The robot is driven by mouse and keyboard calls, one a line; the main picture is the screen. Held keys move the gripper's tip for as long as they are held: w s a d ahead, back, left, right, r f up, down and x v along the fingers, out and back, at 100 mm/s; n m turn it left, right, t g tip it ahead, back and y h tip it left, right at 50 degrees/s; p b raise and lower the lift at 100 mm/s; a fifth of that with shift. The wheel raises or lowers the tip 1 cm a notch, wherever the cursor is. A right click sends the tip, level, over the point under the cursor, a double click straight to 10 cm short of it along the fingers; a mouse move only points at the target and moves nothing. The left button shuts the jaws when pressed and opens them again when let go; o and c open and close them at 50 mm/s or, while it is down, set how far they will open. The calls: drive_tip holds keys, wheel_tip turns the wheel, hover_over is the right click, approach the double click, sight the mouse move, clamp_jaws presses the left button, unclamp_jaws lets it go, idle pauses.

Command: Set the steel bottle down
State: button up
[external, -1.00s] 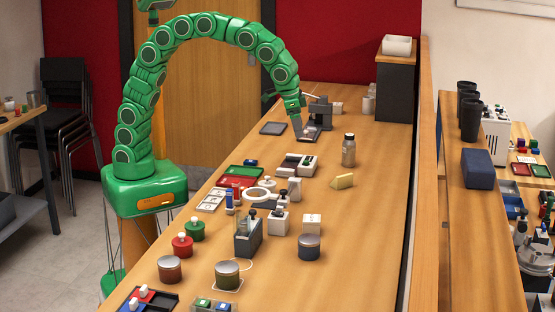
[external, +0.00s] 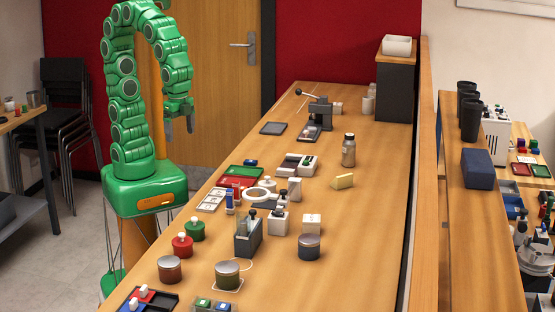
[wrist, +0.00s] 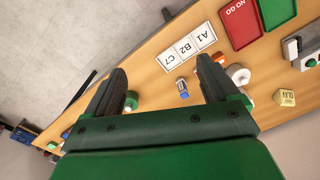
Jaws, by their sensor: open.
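The steel bottle (external: 348,151) stands upright on the wooden bench, right of the middle in the external view, with a dark cap. My gripper (external: 179,131) hangs beside the bench's left edge, in front of the door, far to the left of the bottle. Its two fingers point down, apart, with nothing between them. In the wrist view my gripper (wrist: 162,68) is open over the bench edge and the floor. I cannot make out the bottle in the wrist view.
A lever device (external: 319,115) and a dark tablet (external: 273,128) are at the bench's far end. A yellow wedge (external: 342,181) lies in front of the bottle. Red and green trays (external: 246,173), jars and small blocks crowd the near left. The bench right of the wedge is clear.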

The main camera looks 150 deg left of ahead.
drive_tip(key=s+d+f+m, duration=0.1)
drive_tip(key=s+d, duration=0.3)
drive_tip(key=s, duration=0.3)
drive_tip(key=s+d+f+m+g, duration=0.1)
drive_tip(key=s+d+m, duration=0.1)
drive_tip(key=s+d, duration=0.2)
drive_tip(key=s, duration=0.3)
drive_tip(key=shift+d+f+m, duration=0.3)
drive_tip(key=shift+d+f, duration=0.1)
idle(3.5)
drive_tip(key=shift+o, duration=1.1)
drive_tip(key=w+d+r+m, duration=0.1)
drive_tip(key=w+r, duration=0.2)
drive_tip(key=w, duration=0.5)
drive_tip(key=w+d+r+m, duration=0.1)
drive_tip(key=w+r, duration=0.1)
drive_tip(key=w, duration=0.6)
drive_tip(key=m+t, duration=0.2)
drive_tip(key=m, duration=0.5)
hover_over(165, 264)
wheel_tip(165, 264, down, 6)
wheel_tip(165, 264, down, 10)
drive_tip(key=shift+r, duration=0.2)
